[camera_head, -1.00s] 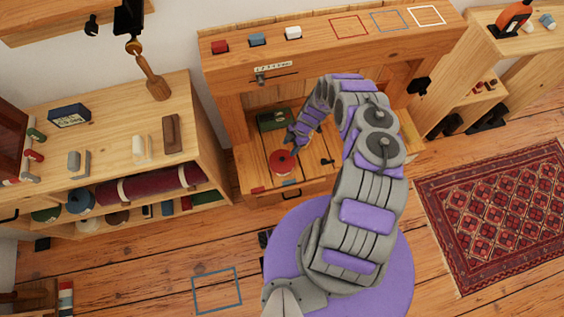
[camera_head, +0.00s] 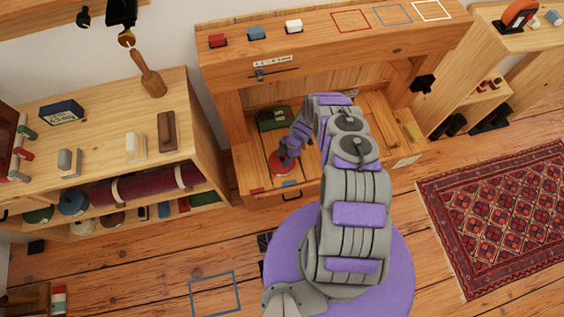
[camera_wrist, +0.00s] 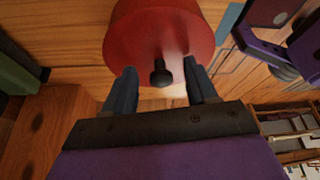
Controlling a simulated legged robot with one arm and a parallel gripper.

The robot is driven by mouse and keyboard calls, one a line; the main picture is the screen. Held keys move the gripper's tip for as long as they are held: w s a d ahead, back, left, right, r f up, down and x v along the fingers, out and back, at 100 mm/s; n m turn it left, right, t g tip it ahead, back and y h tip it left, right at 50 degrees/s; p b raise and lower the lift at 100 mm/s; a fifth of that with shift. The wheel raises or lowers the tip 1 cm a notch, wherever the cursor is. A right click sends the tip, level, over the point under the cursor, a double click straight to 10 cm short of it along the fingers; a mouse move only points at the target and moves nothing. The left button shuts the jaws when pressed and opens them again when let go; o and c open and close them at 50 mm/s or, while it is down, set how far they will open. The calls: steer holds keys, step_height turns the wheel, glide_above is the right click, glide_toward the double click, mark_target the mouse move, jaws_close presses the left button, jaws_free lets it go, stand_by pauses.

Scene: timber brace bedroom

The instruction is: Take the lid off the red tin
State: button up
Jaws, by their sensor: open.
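The red tin (camera_head: 278,166) stands in the wooden bay of the desk in the head view, partly hidden by my gripper. In the wrist view its round red lid (camera_wrist: 160,40) faces me, with a dark knob (camera_wrist: 161,73) on it. My gripper (camera_wrist: 160,88) is open, with one finger on each side of the knob and apart from it. In the head view my gripper (camera_head: 287,158) is over the tin. The lid appears to be on the tin; the seam between them cannot be made out.
A green box (camera_head: 274,118) stands behind the tin in the bay; it also shows at the left of the wrist view (camera_wrist: 15,75). A shelf with red, blue and white blocks (camera_head: 256,33) overhangs the bay. A patterned rug (camera_head: 500,210) lies at right.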

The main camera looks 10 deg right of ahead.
mark_target(281, 159)
jaws_close()
stand_by(0.5)
steer(key=shift+r, duration=0.1)
steer(key=shift+r+p, duration=0.3)
steer(key=shift+r, duration=0.15)
step_height(281, 159, up, 3)
steer(key=shift+f+p, duration=0.2)
steer(key=shift+p, duration=0.5)
steer(key=shift+s+d+r+p, duration=0.2)
steer(key=shift+s+d+p, duration=0.1)
steer(key=shift+s, duration=0.35)
steer(key=s+d+p, duration=0.3)
steer(key=s+d, duration=0.1)
steer(key=s, duration=1)
steer(key=shift+r, duration=0.45)
